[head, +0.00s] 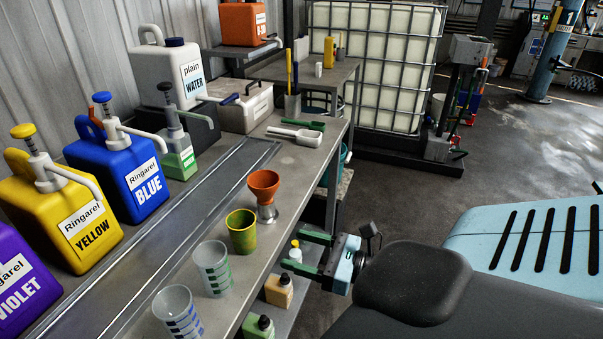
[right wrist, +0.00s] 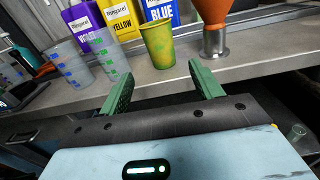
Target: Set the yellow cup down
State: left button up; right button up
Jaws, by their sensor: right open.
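The yellow cup (head: 241,232), yellow with green patches, stands upright on the grey workbench (head: 262,168) near its front edge. It also shows in the right wrist view (right wrist: 158,45), beyond and between the fingers. My right gripper (head: 313,253) is open and empty, off the bench's front edge, to the right of the cup and apart from it. Its two green fingers (right wrist: 162,82) are spread in the right wrist view. My left gripper is not in view.
Clear measuring cups (head: 213,268) stand nearer on the bench, and an orange funnel (head: 264,187) on a metal base stands just beyond the cup. Yellow (head: 68,220) and blue (head: 120,175) dispensers line the back. Bottles (head: 279,290) sit on a lower shelf.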

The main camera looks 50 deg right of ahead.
jog(key=s+a+f+m+g+h, duration=0.25)
jog(key=s+f+m, duration=0.25)
jog(key=f+m, duration=0.6)
jog(key=s+a+f+m+g+h, duration=0.1)
jog(key=s+f+m+h, duration=0.2)
jog(key=s+f+m, duration=0.75)
jog(key=s+a+f+m+g, duration=0.5)
jog(key=a+m, duration=0.5)
jog(key=m, duration=0.7)
jog(key=s+f, duration=0.2)
jog(key=s, duration=0.1)
jog(key=shift+s+a+f+y, duration=0.2)
jog(key=shift+f+y, duration=0.15)
jog(key=shift+g, duration=0.25)
